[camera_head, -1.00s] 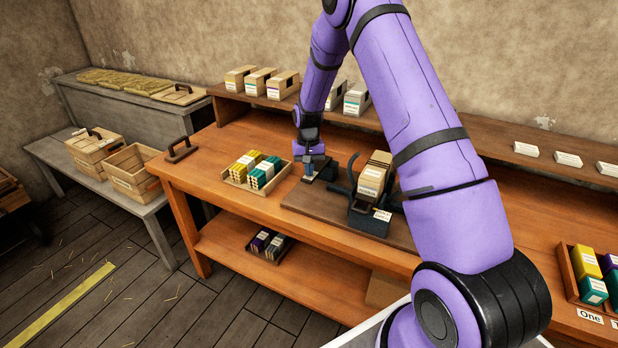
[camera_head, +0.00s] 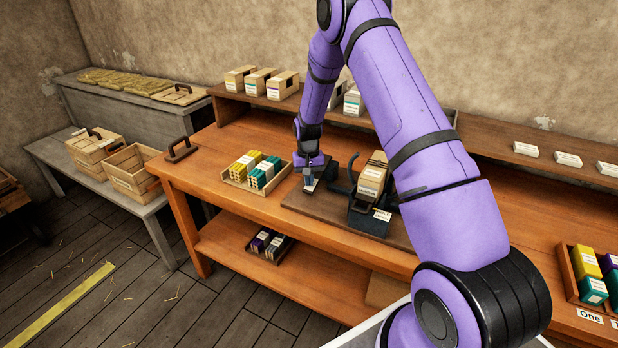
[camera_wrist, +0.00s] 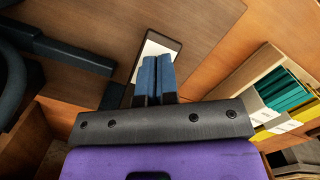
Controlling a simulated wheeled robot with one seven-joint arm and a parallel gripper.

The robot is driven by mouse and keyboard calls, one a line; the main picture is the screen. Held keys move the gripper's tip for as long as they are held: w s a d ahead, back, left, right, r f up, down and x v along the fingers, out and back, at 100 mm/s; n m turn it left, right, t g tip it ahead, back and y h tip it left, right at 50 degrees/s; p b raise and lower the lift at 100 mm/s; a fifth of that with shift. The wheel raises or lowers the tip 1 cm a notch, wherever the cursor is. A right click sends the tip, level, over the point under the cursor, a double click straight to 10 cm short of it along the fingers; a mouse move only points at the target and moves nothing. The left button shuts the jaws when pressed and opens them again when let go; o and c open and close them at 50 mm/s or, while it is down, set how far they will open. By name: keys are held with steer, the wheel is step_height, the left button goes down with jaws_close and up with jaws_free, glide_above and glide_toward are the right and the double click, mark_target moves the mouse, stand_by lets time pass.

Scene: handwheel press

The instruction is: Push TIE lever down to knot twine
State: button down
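The dark press (camera_head: 369,222) stands on a brown board on the orange bench, with a labelled tan block (camera_head: 371,180) in it. A dark upright bar (camera_head: 353,174) rises on its left side. I cannot read a TIE mark, so I cannot tell which part is the TIE lever. My gripper (camera_head: 309,180) points down left of the press, over a small white plate (camera_head: 310,185). In the wrist view my blue fingers (camera_wrist: 157,60) are together and empty, over the dark-edged white plate (camera_wrist: 157,45); contact is unclear. A dark bar (camera_wrist: 70,51) reaches in from the left there.
A tray (camera_head: 235,179) of yellow and teal packs sits left of my gripper and also shows in the wrist view (camera_wrist: 262,52). Boxes line the back shelf (camera_head: 240,97). A crate of coloured packs (camera_head: 567,272) is at the right. My arm hides part of the bench.

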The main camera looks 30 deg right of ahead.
steer(key=w, duration=0.2)
steer(key=w+d+r, duration=0.1)
steer(key=shift+s, duration=0.1)
step_height(320, 180, up, 11)
steer(key=w, duration=0.1)
steer(key=shift+d, duration=0.15)
stand_by(0.4)
stand_by(0.5)
